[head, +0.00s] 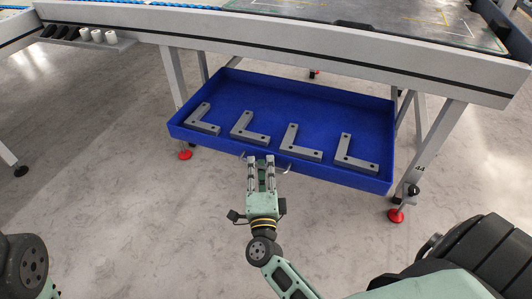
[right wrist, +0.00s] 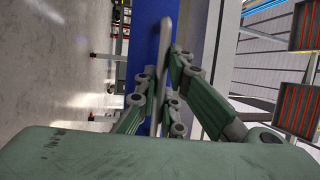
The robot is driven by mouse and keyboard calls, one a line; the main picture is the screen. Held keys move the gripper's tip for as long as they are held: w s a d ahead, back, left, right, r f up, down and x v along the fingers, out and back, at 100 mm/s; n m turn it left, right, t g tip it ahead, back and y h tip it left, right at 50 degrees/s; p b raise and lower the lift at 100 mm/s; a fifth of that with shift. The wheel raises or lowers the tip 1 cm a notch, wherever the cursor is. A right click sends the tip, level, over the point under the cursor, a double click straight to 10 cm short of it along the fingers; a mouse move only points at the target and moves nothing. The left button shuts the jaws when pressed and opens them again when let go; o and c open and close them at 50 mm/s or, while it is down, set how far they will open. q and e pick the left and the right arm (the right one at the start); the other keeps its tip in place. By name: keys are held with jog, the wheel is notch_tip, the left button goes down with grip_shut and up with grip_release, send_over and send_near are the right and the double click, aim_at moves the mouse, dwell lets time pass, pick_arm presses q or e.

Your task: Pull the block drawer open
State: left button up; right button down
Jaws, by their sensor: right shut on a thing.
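The blue drawer (head: 352,181) hangs under the workbench. It stands out from below the bench, with its inside in view from above. Several grey L-shaped blocks (head: 300,150) lie in a row on its floor. My right gripper (head: 261,160) is at the middle of the drawer's front, shut on the metal handle (head: 287,169). The right wrist view shows the handle bar (right wrist: 163,65) between my fingers (right wrist: 160,98), with the drawer's blue front (right wrist: 147,42) behind it. My left gripper is not in view.
The workbench (head: 290,48) stands above the drawer on grey legs with red feet (head: 396,215). A small shelf with black and white items (head: 97,35) is at the upper left. The grey floor before the drawer (head: 130,225) is clear.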

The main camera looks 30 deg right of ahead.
jog(key=shift+s+a+f, duration=0.1)
jog(key=shift+s+a, duration=0.2)
jog(key=shift+a, duration=0.05)
jog(key=c, duration=1.9)
grip_release()
jog(key=shift+o, duration=0.2)
